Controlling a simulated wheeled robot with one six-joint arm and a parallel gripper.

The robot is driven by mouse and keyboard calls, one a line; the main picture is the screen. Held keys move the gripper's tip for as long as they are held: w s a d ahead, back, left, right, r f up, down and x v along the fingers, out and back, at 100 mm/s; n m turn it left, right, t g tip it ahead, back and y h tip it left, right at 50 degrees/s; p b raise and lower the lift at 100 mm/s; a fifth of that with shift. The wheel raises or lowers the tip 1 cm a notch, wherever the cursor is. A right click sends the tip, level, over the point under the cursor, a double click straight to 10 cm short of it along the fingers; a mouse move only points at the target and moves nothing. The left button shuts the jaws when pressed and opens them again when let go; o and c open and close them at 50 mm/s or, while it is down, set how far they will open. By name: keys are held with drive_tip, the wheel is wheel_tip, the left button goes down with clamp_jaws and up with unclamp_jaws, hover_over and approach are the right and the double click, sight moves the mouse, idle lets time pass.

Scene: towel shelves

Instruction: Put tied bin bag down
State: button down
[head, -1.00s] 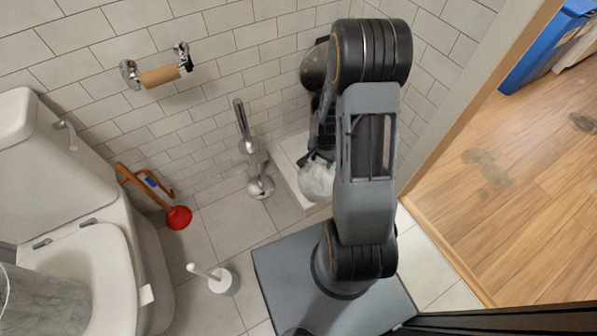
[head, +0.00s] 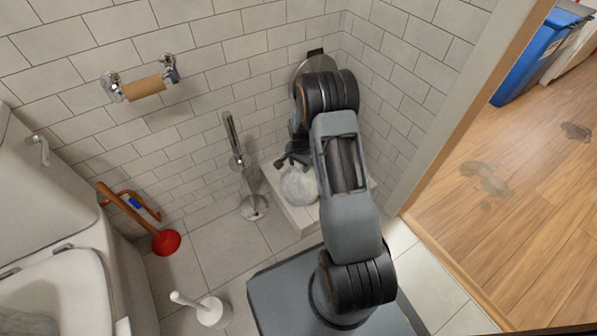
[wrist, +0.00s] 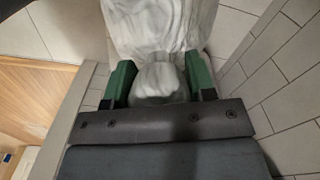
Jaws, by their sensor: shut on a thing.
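The tied bin bag (head: 298,186) is a whitish, crumpled bundle. In the head view it hangs at my gripper (head: 291,163), over or on the white ledge (head: 296,214) in the corner; I cannot tell whether it touches the ledge. In the wrist view the bag (wrist: 160,28) fills the top middle. Its gathered knot sits between the two green fingers of my gripper (wrist: 160,82), which is shut on it. My arm hides part of the ledge and the corner behind it.
A chrome stand (head: 240,165) is just left of the ledge. A red plunger (head: 166,242) and a white toilet brush (head: 210,311) are on the tiled floor, beside the toilet (head: 60,285). A doorway on the right opens to a wooden floor (head: 520,200) with stains and a blue bin (head: 535,55).

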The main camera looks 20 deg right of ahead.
drive_tip(key=shift+w+f+b, duration=0.4)
drive_tip(key=shift+w+f, duration=0.2)
drive_tip(key=shift+f, duration=0.15)
drive_tip(key=shift+f+b, duration=0.95)
drive_tip(key=shift+f, duration=0.45)
drive_tip(key=shift+f, duration=0.2)
drive_tip(key=shift+c, duration=2.3)
unclamp_jaws()
